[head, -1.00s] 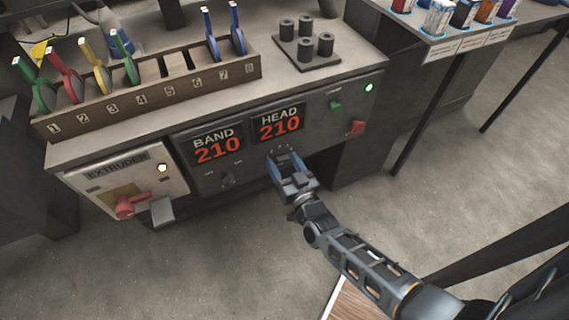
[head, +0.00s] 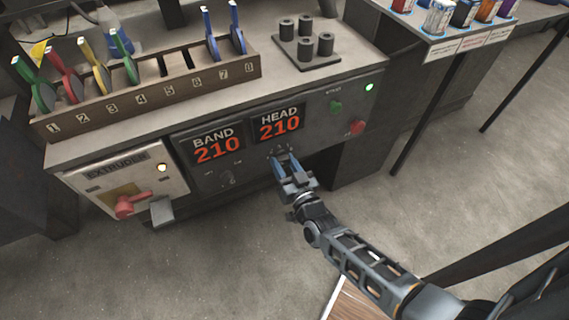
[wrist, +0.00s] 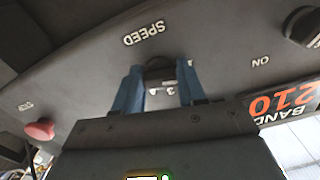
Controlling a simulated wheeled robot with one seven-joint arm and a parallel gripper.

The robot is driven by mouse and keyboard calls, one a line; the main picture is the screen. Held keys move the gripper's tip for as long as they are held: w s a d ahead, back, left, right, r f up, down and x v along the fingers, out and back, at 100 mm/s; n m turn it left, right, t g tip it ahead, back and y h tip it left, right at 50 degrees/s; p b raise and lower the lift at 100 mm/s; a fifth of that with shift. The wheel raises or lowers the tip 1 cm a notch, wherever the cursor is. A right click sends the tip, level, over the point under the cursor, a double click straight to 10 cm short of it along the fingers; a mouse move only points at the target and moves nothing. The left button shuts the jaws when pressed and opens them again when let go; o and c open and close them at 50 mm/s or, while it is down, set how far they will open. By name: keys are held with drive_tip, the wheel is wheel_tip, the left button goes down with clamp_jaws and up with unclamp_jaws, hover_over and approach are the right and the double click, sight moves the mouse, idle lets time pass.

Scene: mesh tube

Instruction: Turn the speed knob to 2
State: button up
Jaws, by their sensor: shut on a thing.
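The speed knob (wrist: 160,67) is a dark knob under the word SPEED, which shows upside down in the wrist view. My gripper (wrist: 160,80) has its two blue fingers on either side of the knob and is shut on it. In the head view my gripper (head: 286,160) reaches the front panel just below the HEAD 210 display (head: 278,124). There the fingers mostly hide the knob.
Another dark knob (head: 228,178) is left of my gripper, below the BAND 210 display (head: 218,149). A green button (head: 336,106) and a red button (head: 357,127) are to the right. The extruder box with a red handle (head: 130,205) is at far left.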

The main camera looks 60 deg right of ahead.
drive_tip(key=shift+a+m+b, duration=0.1)
drive_tip(key=shift+m+b, duration=1.35)
drive_tip(key=shift+m, duration=2.25)
drive_tip(key=shift+r, duration=0.1)
drive_tip(key=o, duration=1.1)
drive_tip(key=shift+w, duration=0.1)
drive_tip(key=shift+c, duration=0.2)
drive_tip(key=v, duration=0.7)
drive_tip(key=shift+s+a, duration=0.25)
drive_tip(key=shift+s, duration=0.1)
